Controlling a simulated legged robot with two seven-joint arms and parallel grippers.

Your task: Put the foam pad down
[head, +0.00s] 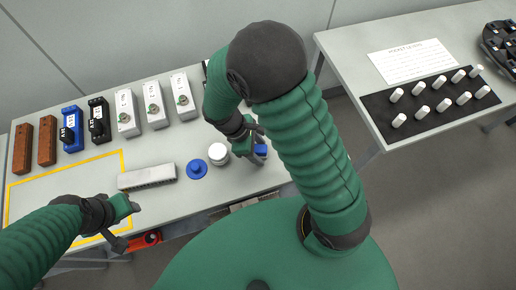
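My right gripper (254,145) is low over the right end of the left table, beside a white round jar. A small blue piece, which looks like the foam pad (261,150), shows at its fingertips, and the fingers appear closed on it. The gripper hides part of the piece, and I cannot tell whether it touches the table. My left gripper (129,224) is open and empty at the table's front edge, in front of the grey slotted duct piece (147,177).
The white jar (218,154) and a blue disc (197,169) stand left of my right gripper. Brown, blue, black and white blocks line the back. A yellow outline (65,178) marks mostly clear table at left. A second table (350,50) holds white cylinders on a black mat (432,108).

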